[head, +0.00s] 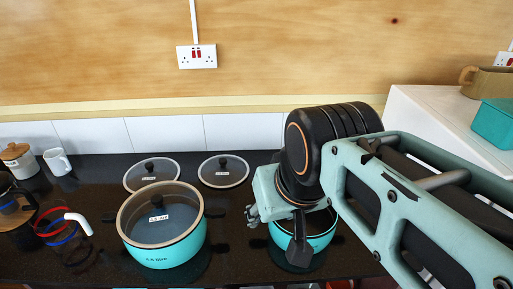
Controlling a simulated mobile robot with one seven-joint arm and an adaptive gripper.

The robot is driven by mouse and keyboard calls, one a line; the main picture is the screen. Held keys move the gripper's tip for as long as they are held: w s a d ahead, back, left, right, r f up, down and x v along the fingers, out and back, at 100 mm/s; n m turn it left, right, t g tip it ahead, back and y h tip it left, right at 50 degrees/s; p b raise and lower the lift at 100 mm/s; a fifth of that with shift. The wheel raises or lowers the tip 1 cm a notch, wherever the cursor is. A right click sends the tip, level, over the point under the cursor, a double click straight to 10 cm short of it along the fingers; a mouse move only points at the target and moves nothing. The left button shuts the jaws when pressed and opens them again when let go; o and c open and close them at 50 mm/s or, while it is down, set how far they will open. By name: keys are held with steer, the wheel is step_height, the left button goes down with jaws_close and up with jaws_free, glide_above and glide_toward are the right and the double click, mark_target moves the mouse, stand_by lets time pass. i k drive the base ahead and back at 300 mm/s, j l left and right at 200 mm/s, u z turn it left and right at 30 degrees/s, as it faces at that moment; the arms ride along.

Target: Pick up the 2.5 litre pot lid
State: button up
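Two glass pot lids with dark knobs and small white labels lie at the back of the black counter, one on the left (136,178) and one on the right (238,176). A third glass lid (178,205) covers the large turquoise pot (165,252). The labels are too small to tell surely which lid is the 2.5 litre one. My gripper (252,216) is above the counter, in front of and right of the right-hand lid, apart from it. My arm hides much of it, so its opening is unclear. A smaller turquoise pot (325,240) stands below and behind it.
At the left are a white mug (58,162), a lidded jar (17,158), and red, blue and white curved items (60,228). A white unit (425,108) at the right bears a turquoise box (494,122). The tiled wall is close behind the lids.

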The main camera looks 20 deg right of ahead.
mark_target(220, 171)
steer(key=k+l, duration=0.1)
steer(key=l, duration=0.3)
steer(key=k+l, duration=0.1)
steer(key=l, duration=0.3)
steer(key=k+j+z, duration=0.3)
steer(key=j, duration=0.3)
steer(key=k+j+z, duration=0.3)
steer(key=j, duration=0.25)
steer(key=k+j+z, duration=0.3)
steer(key=i+j+u, duration=0.1)
steer(key=u, duration=0.4)
steer(key=i+u, duration=0.3)
steer(key=u, duration=0.15)
